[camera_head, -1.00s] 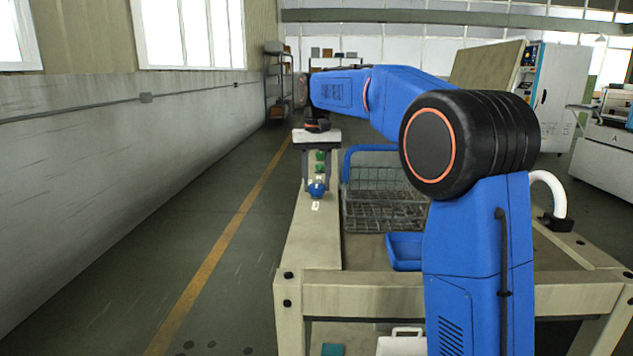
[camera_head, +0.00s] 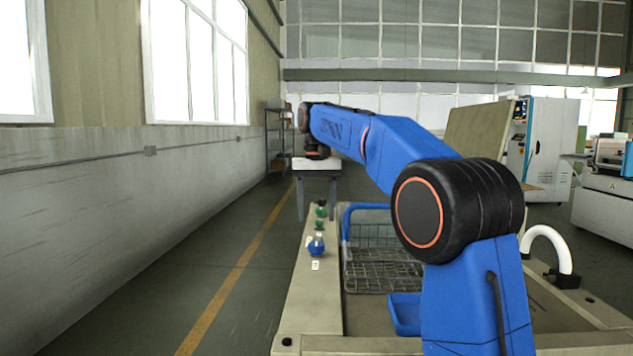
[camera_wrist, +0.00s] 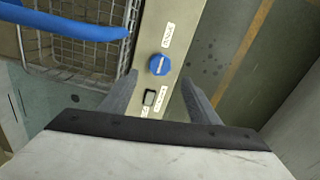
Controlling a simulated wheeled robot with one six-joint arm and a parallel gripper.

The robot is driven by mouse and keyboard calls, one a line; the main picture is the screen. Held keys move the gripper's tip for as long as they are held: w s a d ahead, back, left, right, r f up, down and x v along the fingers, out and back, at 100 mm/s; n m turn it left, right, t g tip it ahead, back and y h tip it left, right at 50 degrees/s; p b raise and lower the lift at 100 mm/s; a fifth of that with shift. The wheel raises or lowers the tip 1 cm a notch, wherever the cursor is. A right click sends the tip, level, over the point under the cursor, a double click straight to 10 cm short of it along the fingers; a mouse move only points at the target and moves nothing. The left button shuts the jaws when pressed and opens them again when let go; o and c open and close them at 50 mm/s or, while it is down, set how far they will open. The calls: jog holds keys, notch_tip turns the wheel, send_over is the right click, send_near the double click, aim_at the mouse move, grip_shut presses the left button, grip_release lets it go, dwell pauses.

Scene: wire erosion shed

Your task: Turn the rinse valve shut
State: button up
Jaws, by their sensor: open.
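A blue knob (camera_head: 316,246) with a small white label in front of it stands on the narrow pale rail. In the wrist view the blue knob (camera_wrist: 159,64) shows a pale bar across its face; the label's words are too small to read. It appears between the fingertips in the picture, with no contact visible. My gripper (camera_head: 317,212) is open and empty, pointing down over the far part of the rail; its fingers also show in the wrist view (camera_wrist: 159,77). Green knobs (camera_head: 320,211) sit farther along the rail. Which knob is the rinse valve cannot be read.
A dark square button (camera_wrist: 150,97) with labels lies near the blue knob. A wire basket (camera_head: 380,262) with a blue handle stands right of the rail, with a blue tray (camera_head: 405,312) nearer. Open floor with a yellow line (camera_head: 232,285) lies left.

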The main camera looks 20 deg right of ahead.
notch_tip(320, 180, up, 9)
dwell(0.4)
jog(key=shift+r, duration=0.1)
